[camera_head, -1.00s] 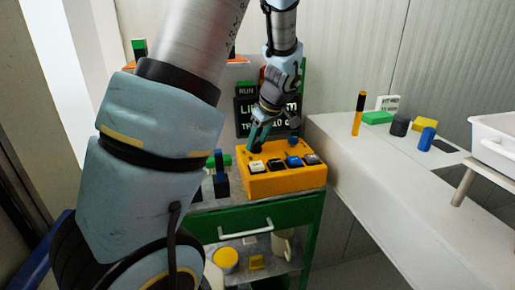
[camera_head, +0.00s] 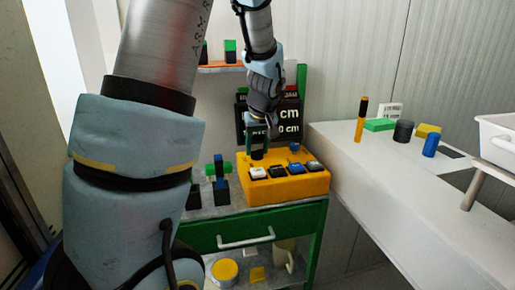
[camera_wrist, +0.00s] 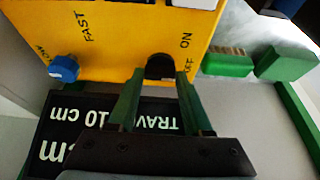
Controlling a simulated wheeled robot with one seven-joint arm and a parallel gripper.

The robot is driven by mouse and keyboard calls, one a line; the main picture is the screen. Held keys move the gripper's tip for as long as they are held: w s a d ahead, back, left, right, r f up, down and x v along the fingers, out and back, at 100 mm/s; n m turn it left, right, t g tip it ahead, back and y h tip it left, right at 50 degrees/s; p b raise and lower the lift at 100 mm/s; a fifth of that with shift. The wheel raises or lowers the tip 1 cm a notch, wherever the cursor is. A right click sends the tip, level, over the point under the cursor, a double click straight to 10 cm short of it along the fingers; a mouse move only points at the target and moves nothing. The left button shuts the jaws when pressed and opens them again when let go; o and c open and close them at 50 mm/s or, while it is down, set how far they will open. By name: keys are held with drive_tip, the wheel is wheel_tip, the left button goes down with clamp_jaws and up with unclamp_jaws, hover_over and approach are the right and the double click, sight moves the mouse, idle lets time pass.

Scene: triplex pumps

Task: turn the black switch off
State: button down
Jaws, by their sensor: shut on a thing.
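The black switch (camera_wrist: 160,67) is a round knob on the yellow control box (camera_wrist: 130,30), beside the printed words ON and OFF. My gripper (camera_wrist: 157,82) has its two green fingers on either side of the knob and is shut on it. In the head view my gripper (camera_head: 257,147) points down at the back left of the yellow box (camera_head: 290,188). The black switch (camera_head: 257,155) shows just under the fingertips there. The fingers and the steep view hide which way the knob points.
A blue knob (camera_wrist: 63,68) sits beside the words FAST and SLOW. White (camera_head: 258,173), black, blue and grey buttons line the box front. A black sign (camera_head: 290,118) stands behind. Blue and green parts (camera_head: 219,171) stand left. A white counter (camera_head: 390,175) lies right.

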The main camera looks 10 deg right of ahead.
idle(0.3)
drive_tip(key=c, duration=0.6)
unclamp_jaws()
drive_tip(key=b+v, duration=0.2)
drive_tip(key=v, duration=0.8)
drive_tip(key=shift+s+r, duration=0.25)
drive_tip(key=shift+r, duration=0.1)
